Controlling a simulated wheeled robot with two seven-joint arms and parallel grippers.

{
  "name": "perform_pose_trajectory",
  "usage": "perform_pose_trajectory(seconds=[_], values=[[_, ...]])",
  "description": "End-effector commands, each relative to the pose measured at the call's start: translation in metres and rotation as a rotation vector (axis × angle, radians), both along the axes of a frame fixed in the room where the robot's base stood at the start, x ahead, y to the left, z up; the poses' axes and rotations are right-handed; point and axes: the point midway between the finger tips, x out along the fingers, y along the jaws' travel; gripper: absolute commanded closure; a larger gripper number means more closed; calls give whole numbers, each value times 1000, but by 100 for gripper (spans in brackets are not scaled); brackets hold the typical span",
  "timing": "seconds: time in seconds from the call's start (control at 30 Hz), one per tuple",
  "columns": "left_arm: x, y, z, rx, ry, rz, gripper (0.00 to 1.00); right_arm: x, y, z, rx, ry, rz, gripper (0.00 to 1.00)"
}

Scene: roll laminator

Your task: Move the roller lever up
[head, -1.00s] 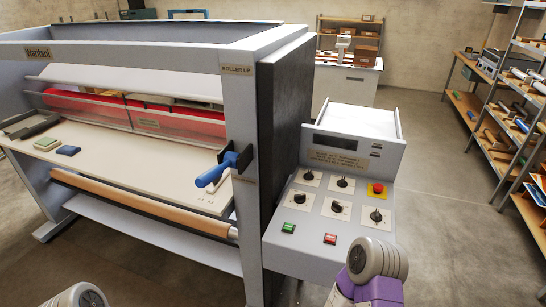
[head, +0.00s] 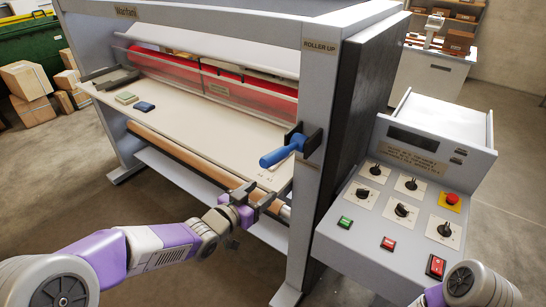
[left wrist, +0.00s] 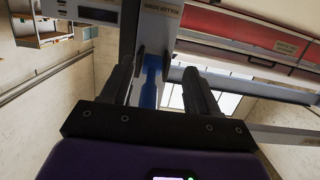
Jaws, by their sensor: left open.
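The roller lever (head: 283,151) has a blue handle on a dark bracket on the laminator's right post. The handle points out toward me and slightly down. A "ROLLER UP" label (head: 320,47) is above it on the post. My left gripper (head: 266,192) is open, just below and in front of the lever. In the left wrist view, the blue handle (left wrist: 150,84) appears between the two open fingers (left wrist: 160,85), apparently beyond them, not gripped. A label (left wrist: 160,8) on the post appears upside down there. My right gripper is out of view; only part of that arm shows.
The control panel (head: 398,242) with knobs and buttons stands right of the post. The laminator bed (head: 200,125) holds two small pads, green and blue-grey. A brown roll (head: 185,158) runs below its front edge. Boxes (head: 28,83) are at far left.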

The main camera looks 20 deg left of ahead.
Motion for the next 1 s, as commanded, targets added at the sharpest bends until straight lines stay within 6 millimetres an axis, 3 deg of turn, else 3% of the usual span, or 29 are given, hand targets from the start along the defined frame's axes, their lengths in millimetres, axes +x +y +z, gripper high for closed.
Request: perform_pose_trajectory(seconds=[0.03,0.1,0.23,0.37,0.73,1.0], values=[[-4,3,28,23,-71,-8,40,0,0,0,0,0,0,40],[-10,4,54,49,-141,-23,40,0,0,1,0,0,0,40],[-17,4,81,78,-214,-37,40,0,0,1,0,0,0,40],[-11,1,87,85,-231,-43,40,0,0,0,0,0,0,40],[39,-20,86,83,-228,-43,40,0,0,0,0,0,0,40],[51,-25,86,84,-228,-41,40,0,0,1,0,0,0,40]])
